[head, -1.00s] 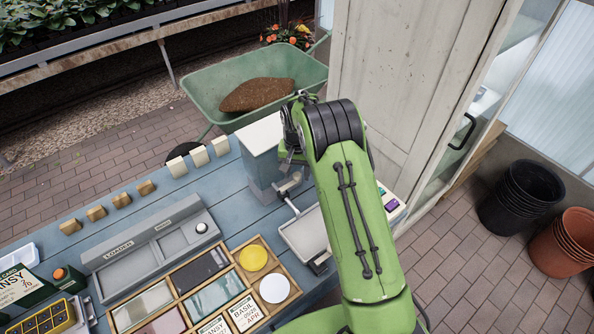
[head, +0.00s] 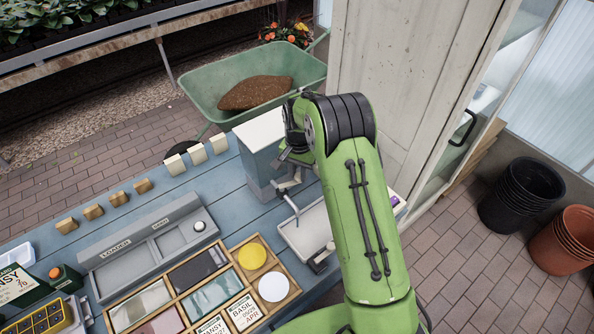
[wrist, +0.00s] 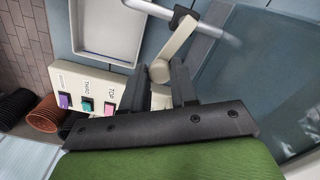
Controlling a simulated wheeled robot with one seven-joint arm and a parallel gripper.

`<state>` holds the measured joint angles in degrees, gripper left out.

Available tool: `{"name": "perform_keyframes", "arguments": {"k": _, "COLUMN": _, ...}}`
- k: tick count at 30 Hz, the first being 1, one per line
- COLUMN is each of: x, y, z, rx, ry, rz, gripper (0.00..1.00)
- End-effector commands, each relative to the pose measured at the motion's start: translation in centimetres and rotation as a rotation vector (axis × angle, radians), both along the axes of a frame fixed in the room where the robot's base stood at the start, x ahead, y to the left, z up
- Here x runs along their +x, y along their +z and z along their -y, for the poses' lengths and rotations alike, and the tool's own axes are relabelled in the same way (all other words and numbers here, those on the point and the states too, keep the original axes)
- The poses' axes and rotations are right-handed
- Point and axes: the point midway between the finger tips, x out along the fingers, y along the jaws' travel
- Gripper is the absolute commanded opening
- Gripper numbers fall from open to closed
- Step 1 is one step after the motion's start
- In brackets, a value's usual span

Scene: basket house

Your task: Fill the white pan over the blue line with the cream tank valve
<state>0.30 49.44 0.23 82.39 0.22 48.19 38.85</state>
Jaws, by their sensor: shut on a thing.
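The cream tank valve (wrist: 161,68) has its handle between my gripper's (wrist: 160,92) two dark fingers in the wrist view, and they are shut on it. In the head view my gripper is mostly hidden behind my green arm, beside the tank (head: 260,165), a box with a white lid. A grey metal spout (head: 291,208) reaches from the tank over the white pan (head: 290,238). The pan also shows in the wrist view (wrist: 132,48), at the upper left.
A cream box with coloured buttons (wrist: 92,92) stands beside the pan. A wooden tray of seed cards and discs (head: 238,282) and a grey labelled holder (head: 150,250) lie on the blue bench. A green wheelbarrow (head: 235,105) stands behind.

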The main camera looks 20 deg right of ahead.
Motion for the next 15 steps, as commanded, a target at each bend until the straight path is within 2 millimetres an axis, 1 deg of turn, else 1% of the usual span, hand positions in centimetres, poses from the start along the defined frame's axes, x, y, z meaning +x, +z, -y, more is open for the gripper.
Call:
{"name": "perform_keyframes", "arguments": {"k": 9, "x": -1.2, "y": -0.1, "z": 0.0, "rx": -0.001, "ry": -0.239, "rz": 0.002, "gripper": 0.00}}
{"name": "perform_keyframes", "arguments": {"k": 15, "x": -1.7, "y": 0.0, "z": -0.1, "rx": 0.000, "ry": -0.342, "rz": 0.003, "gripper": 0.00}}
